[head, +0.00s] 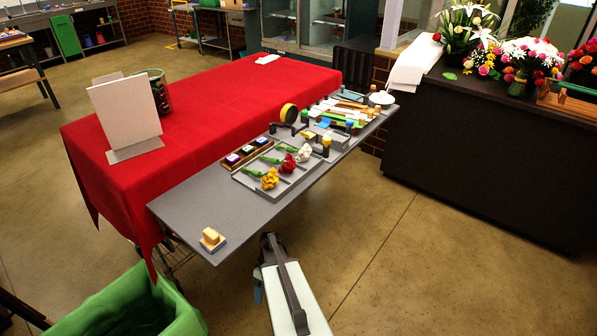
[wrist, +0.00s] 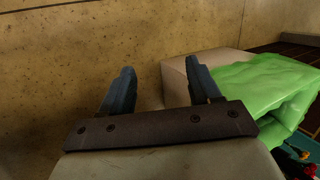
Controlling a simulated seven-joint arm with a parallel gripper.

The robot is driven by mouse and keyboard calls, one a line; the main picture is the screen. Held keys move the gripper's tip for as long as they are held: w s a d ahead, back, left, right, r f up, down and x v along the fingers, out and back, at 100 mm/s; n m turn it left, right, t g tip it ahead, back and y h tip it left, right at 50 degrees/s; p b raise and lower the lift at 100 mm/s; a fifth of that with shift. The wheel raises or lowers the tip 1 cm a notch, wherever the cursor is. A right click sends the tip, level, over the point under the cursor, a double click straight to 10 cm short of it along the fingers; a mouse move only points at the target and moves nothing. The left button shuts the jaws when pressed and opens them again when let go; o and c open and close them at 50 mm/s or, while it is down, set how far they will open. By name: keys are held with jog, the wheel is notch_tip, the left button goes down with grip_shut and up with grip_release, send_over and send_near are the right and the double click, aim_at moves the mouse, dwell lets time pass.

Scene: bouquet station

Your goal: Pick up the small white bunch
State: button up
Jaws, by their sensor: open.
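The small white bunch (head: 304,152) lies in a grey divided tray (head: 250,187) on the grey table, in the head view. It is at the tray's far right, beside the red bunch (head: 288,164), with the yellow bunch (head: 270,178) nearest. My gripper (wrist: 158,78) is open in the wrist view, its two dark blue fingers apart with nothing between them. In the head view my arm reaches up from the bottom, its end in front of the table's near edge, well short of the tray. The white bunch does not show in the wrist view.
A wooden holder (head: 243,153) with dark pots stands behind the tray. A tape roll (head: 289,113) and several tools lie further right. A sponge-like block stack (head: 212,239) sits at the table's near left. A green-lined bin (head: 125,305) stands at lower left.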

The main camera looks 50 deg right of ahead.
jog(key=s+d+r+n+t, duration=0.15)
jog(key=d+r, duration=0.35)
jog(key=d, duration=0.5)
jog(key=s+d+r+t, duration=0.2)
jog(key=d+r, duration=0.3)
jog(key=d, duration=0.4)
jog(key=s+d+r+t, duration=0.1)
jog(key=d+r, duration=0.4)
jog(key=d, duration=0.5)
jog(key=d+r+n+h, duration=0.2)
jog(key=d+r+h, duration=0.1)
jog(key=d+r, duration=1.15)
notch_tip(320, 180, up, 21)
jog(key=m+t+h, duration=0.2)
jog(key=m, duration=0.3)
send_over(292, 148)
jog(key=s, duration=0.6)
jog(key=shift+d, duration=0.25)
jog(key=shift+a+x, duration=0.15)
jog(key=shift+x, duration=3.25)
jog(key=shift+a+x, duration=0.1)
jog(key=shift+x, duration=3.25)
jog(key=shift+s+f, duration=0.1)
jog(key=shift+s, duration=0.15)
grip_shut()
